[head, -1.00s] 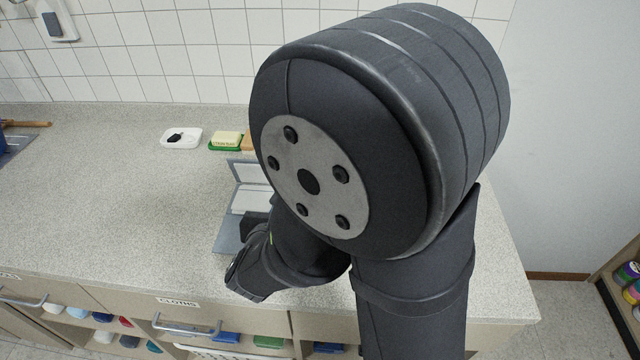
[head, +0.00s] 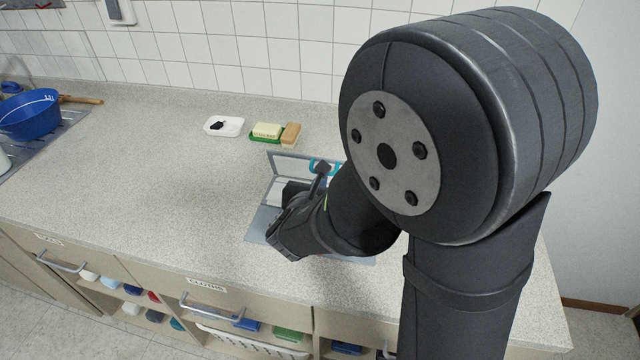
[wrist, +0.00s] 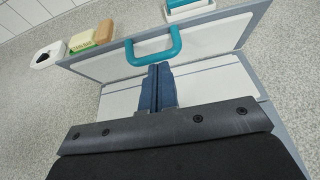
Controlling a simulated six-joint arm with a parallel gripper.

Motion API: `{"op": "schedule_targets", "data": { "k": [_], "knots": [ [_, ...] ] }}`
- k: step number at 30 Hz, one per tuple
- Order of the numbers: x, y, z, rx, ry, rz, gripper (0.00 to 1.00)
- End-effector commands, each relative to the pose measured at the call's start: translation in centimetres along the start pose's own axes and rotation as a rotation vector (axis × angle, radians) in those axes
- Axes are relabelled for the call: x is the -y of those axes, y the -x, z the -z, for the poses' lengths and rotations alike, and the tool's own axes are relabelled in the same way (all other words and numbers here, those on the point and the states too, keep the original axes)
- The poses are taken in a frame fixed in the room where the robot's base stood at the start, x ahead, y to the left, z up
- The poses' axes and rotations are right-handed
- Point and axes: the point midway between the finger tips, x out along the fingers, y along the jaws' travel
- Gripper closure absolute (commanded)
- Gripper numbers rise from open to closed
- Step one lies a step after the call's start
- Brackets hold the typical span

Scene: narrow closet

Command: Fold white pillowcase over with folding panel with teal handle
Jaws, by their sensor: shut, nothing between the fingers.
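The grey-framed folding panel (head: 290,158) stands raised and tilted at the back of its grey base (head: 262,228).
Behind the panel are a white dish (head: 223,126) with a dark item, a pale soap block on a green tray (head: 252,137) and a brown block (head: 290,134). A blue basin (head: 30,115) stands far left. The counter (head: 150,170) left of the board is clear.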

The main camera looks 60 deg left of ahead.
Motion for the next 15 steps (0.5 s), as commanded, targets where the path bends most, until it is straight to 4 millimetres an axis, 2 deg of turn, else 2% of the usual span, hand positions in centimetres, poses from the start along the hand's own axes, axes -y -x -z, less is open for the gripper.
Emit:
{"op": "schedule_targets", "data": {
  "k": [15],
  "knots": [
    [-0.03,-0.4,-0.87,-0.064,0.001,0.001,1.0]
  ]
}}
